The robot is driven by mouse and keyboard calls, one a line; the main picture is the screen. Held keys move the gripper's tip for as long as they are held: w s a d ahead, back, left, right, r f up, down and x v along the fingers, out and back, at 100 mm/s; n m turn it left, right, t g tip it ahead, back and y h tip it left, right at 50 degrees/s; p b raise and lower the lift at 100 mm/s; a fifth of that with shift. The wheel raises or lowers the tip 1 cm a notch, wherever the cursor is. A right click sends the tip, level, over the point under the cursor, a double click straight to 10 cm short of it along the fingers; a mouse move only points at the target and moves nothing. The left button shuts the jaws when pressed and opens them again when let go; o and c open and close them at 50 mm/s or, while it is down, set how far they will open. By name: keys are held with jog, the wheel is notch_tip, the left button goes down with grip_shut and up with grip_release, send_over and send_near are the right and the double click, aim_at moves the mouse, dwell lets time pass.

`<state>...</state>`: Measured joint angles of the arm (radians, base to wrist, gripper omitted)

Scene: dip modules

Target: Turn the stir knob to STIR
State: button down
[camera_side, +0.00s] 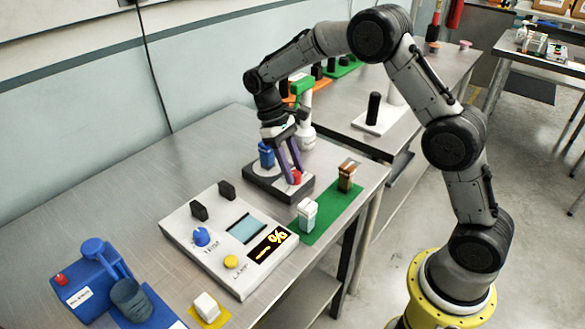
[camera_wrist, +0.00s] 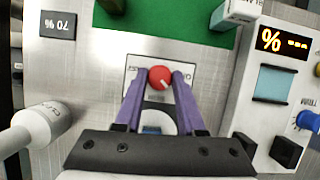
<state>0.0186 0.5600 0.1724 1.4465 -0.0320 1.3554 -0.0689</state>
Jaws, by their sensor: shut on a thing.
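The red stir knob (camera_wrist: 160,77) sits on a pale label plate in the wrist view, with a short white mark toward its lower right. Its lettering is too small to read. It also shows in the side view (camera_side: 296,177) at the front of a dark stirrer base (camera_side: 266,186). My gripper (camera_wrist: 160,78) has its two purple fingers on either side of the knob, shut on it. In the side view my gripper (camera_side: 292,174) reaches down to the knob. A blue-capped vessel (camera_side: 266,155) stands on the base behind the fingers.
A white panel (camera_side: 185,228) with a blue knob (camera_side: 201,236) and a display lies left of the stirrer. A green mat (camera_side: 322,224) holds a white-and-blue vial (camera_side: 307,214) and a brown vial (camera_side: 347,175). A green-topped white device (camera_side: 304,110) stands behind.

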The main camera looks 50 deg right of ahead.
jog(key=m+y, duration=0.1)
jog(key=m, duration=0.3)
jog(key=shift+d+r+m+y, duration=0.1)
jog(key=shift+d+m+y, duration=0.05)
jog(key=shift+m+y, duration=0.25)
jog(key=m+t+y, duration=0.1)
jog(key=m, duration=0.3)
jog(key=shift+d+m, duration=0.1)
jog(key=shift+m, duration=0.2)
jog(key=shift+t+y, duration=0.3)
jog(key=c, duration=0.5)
grip_release()
jog(key=shift+s, duration=0.1)
jog(key=v, duration=1.3)
jog(key=shift+w+r, duration=0.25)
jog(key=shift+r, duration=0.05)
